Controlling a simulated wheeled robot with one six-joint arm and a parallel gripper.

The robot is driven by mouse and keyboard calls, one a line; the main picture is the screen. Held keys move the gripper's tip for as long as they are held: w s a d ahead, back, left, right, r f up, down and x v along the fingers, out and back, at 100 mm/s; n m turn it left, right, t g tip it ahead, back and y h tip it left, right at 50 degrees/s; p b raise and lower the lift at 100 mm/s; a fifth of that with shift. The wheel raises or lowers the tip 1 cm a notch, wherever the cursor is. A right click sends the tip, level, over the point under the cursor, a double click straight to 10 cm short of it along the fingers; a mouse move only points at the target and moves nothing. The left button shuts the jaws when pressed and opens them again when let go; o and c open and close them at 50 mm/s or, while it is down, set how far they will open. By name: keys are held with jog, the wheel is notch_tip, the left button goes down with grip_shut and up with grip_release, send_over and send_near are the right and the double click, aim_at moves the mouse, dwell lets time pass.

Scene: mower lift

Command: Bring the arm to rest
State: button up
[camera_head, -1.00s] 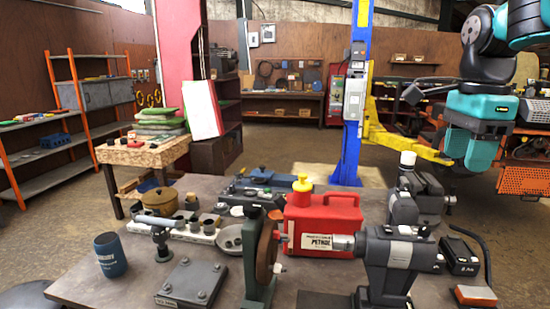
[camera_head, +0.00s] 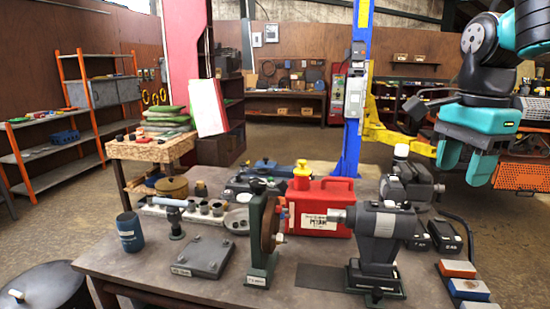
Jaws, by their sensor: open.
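My arm, teal and dark grey, hangs at the upper right of the head view. My gripper (camera_head: 464,167) points down, with its two teal fingers apart and nothing between them. It shows to the right of the workbench (camera_head: 215,292) and higher in the picture than most things on it. No object touches the fingers. The red petrol can (camera_head: 337,198) with a yellow cap stands on the bench, to the left of my gripper.
The bench holds a grinder-like wheel (camera_head: 268,235), a grey machine (camera_head: 378,245), a blue cup (camera_head: 130,232), two black batteries (camera_head: 446,236) and sharpening blocks (camera_head: 468,289). Behind my arm stands an orange mesh machine (camera_head: 520,178). A blue lift post (camera_head: 357,95) rises behind the bench.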

jog(key=s+a+f+n+y+b, duration=0.1)
jog(key=s+a+f+n+y, duration=0.1)
jog(key=s+a+f+n, duration=0.5)
jog(key=s+a+f+n+y+b, duration=0.2)
jog(key=s+a+f+n, duration=0.5)
jog(key=s+n, duration=0.4)
jog(key=n, duration=0.5)
jog(key=shift+s+a, duration=0.15)
jog(key=shift+s, duration=0.1)
